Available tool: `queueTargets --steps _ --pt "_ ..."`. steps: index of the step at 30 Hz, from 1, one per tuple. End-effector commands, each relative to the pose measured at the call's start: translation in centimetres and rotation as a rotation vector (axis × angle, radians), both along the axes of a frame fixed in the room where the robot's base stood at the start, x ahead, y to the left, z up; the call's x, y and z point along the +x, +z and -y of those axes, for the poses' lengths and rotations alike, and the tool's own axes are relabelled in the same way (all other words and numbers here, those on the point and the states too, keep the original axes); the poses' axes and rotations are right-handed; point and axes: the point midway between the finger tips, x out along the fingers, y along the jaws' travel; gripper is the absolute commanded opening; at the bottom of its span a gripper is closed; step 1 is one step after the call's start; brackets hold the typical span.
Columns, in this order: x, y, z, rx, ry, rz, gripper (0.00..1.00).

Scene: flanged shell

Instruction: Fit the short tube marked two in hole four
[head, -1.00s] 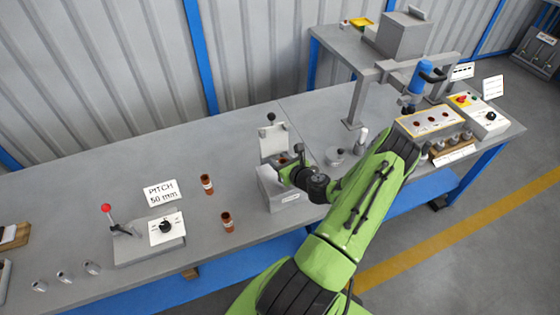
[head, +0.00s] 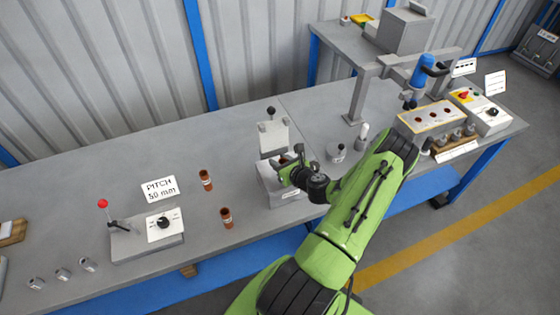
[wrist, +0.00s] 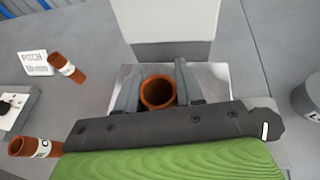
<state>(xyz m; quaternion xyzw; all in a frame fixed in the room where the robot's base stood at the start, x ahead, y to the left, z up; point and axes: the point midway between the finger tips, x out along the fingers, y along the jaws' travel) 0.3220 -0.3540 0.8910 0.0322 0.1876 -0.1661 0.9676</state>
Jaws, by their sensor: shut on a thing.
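My gripper (wrist: 158,82) is shut on a copper-brown tube (wrist: 157,93), with one grey finger on each side of it. I look down into its open top, and any mark on it is hidden. It stands at the grey block (head: 268,191) with the upright plate; whether it is seated in the block or above it, I cannot tell. In the head view my gripper (head: 287,172) covers most of this spot. The yellow-edged plate (head: 408,122) with a row of dark holes lies at the right. Its hole numbers are too small to read.
Two other brown tubes (head: 206,181) (head: 227,218) with white labels stand left of the block. A red-knobbed lever fixture (head: 147,239) is farther left. A round grey piece (head: 335,153) is right of the block.

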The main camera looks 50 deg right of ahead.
Motion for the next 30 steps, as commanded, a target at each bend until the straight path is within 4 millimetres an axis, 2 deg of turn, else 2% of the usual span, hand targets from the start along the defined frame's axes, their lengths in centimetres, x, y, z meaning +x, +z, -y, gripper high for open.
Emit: queueTargets --steps 10,11,16,26,30 --pt "0.0 -0.9 0.0 0.000 0.000 0.001 0.00" --pt "0.0 -0.9 0.0 0.000 0.000 0.001 0.41" --pt "0.0 -0.9 0.0 0.000 -0.001 -0.001 0.66" --pt "-0.2 -0.9 0.1 -0.001 -0.003 -0.005 0.66" --pt "-1.6 -0.4 -0.4 0.001 -0.005 -0.006 0.66"
